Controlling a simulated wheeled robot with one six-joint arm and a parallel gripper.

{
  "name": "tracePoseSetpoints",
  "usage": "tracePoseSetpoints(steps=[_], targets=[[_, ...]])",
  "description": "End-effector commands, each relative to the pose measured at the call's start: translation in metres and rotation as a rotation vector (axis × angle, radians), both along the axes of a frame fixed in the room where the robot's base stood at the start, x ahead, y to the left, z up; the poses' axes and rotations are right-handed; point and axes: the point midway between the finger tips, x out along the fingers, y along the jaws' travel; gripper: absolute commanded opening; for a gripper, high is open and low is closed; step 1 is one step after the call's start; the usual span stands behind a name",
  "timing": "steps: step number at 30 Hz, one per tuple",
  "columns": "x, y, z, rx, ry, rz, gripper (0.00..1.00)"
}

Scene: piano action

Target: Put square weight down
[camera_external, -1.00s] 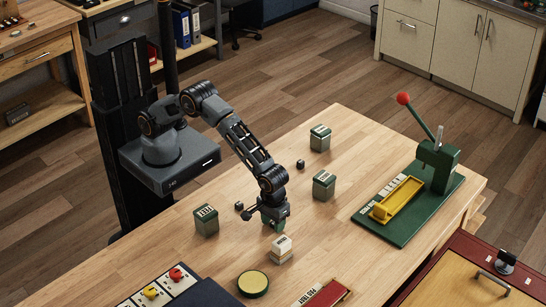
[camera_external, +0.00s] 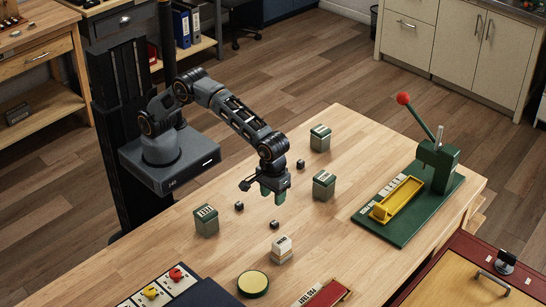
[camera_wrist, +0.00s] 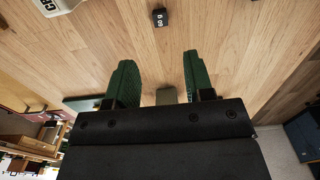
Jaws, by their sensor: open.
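Three small dark square weights are on the wooden table: one (camera_external: 274,225) in front of my gripper, one (camera_external: 239,206) to its left and one (camera_external: 300,164) to its upper right. My gripper (camera_external: 266,194) is open and raised above the table, with nothing seen between its green fingers. In the wrist view the gripper (camera_wrist: 157,80) has its fingers wide apart. A dark weight (camera_wrist: 160,17) with a white marking sits on the wood beyond the fingertips, apart from them. A grey-green block-like shape shows low between the fingers; I cannot tell what it is.
Green tins stand on the table (camera_external: 150,268) at left (camera_external: 206,221), right (camera_external: 324,186) and back (camera_external: 320,138). A pale-labelled block (camera_external: 282,248) and a round yellow-topped tin (camera_external: 253,284) are in front. A green lever press (camera_external: 437,165) stands at right.

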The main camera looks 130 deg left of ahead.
Motion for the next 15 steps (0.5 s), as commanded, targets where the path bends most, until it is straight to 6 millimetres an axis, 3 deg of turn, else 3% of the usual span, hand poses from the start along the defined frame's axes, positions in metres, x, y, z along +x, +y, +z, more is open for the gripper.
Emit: tracePoseSetpoints(steps=[4,7,12,15], targets=[[-0.014,-0.002,0.023,0.002,-0.020,-0.083,0.48],[-0.041,-0.005,0.046,0.009,-0.050,-0.234,0.48],[-0.115,-0.012,0.082,0.045,-0.117,-0.608,0.48],[-0.163,-0.015,0.090,0.078,-0.152,-0.833,0.48]])
